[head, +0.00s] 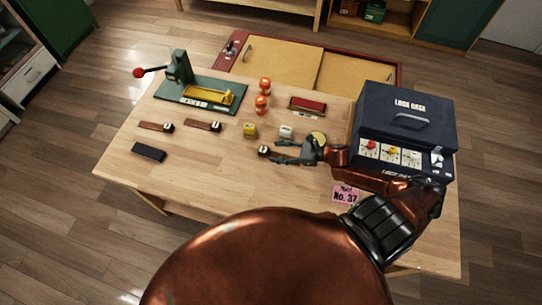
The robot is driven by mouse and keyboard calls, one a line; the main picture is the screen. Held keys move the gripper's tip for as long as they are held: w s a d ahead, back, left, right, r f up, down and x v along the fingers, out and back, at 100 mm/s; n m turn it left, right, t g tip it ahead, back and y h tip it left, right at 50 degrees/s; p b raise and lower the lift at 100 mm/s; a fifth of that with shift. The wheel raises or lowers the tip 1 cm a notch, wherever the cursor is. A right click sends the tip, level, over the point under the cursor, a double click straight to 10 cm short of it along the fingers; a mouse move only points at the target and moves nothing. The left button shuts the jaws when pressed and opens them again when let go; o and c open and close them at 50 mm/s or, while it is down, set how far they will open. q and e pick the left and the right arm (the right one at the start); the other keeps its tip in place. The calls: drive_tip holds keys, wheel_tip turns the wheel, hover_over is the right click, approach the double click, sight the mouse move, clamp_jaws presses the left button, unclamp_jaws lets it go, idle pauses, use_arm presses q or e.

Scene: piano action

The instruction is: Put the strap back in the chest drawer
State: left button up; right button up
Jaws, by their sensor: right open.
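My left gripper is out of view.
A green and yellow press (213,91) with a red knob stands at the back left. The front left table is clear.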

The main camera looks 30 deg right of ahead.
sight(268, 151)
drive_tip(key=shift+x, duration=1.1)
drive_tip(key=b+x, duration=0.1)
drive_tip(key=x, duration=0.2)
drive_tip(key=shift+w+a+f, duration=0.1)
drive_tip(key=shift+w, duration=0.05)
drive_tip(key=shift+w+a, duration=0.1)
drive_tip(key=c, duration=0.9)
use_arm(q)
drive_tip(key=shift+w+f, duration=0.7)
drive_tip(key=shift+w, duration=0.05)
use_arm(e)
clamp_jaws()
